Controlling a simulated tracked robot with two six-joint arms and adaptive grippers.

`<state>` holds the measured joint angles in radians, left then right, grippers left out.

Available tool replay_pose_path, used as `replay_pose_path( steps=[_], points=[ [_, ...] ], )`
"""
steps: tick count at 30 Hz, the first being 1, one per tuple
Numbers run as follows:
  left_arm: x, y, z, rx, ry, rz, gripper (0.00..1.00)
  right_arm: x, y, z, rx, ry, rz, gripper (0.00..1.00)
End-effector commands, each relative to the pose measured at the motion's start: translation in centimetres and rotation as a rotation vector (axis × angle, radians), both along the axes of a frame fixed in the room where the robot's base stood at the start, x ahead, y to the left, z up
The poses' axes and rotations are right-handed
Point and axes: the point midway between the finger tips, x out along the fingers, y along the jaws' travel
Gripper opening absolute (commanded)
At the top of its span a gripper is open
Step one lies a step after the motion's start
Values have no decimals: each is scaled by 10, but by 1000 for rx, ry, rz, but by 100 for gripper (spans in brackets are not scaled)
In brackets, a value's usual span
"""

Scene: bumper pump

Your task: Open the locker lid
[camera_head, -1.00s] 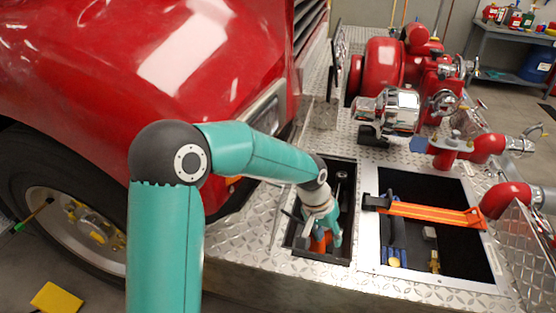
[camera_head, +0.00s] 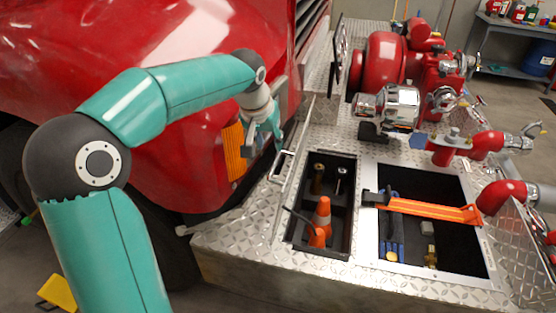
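The locker (camera_head: 346,213) is a black-lined recess in the diamond-plate deck, with its top uncovered. An orange and white traffic cone (camera_head: 320,222) and a couple of upright metal fittings (camera_head: 330,180) show inside it. A diamond-plate panel with a silver bar handle (camera_head: 282,166) lies on the locker's left side; it seems to be the lid, swung open to the left. My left gripper (camera_head: 264,143) is empty above and left of the handle, close to the truck's orange lamp, apart from the handle. Its fingers look spread. My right gripper is out of view.
Red pump pipes (camera_head: 475,145) and a chrome fitting (camera_head: 390,108) stand behind. The red truck body (camera_head: 190,50) is close on the left.

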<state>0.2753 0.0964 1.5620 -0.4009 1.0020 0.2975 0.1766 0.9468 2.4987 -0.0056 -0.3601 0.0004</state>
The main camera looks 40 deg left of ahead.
Motion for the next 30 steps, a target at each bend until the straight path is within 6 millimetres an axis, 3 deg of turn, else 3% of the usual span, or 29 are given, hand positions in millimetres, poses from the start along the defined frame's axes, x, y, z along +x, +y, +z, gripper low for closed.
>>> replay_pose_path(
  steps=[6,12,26,30],
  points=[
    [17,6,-44,-2,5,-2,38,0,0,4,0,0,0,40],
    [28,9,-71,-2,3,-2,38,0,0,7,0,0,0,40],
    [34,11,-83,-1,-1,-4,38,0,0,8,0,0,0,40],
    [34,10,-83,-1,-1,-4,17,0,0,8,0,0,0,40]
  ],
)
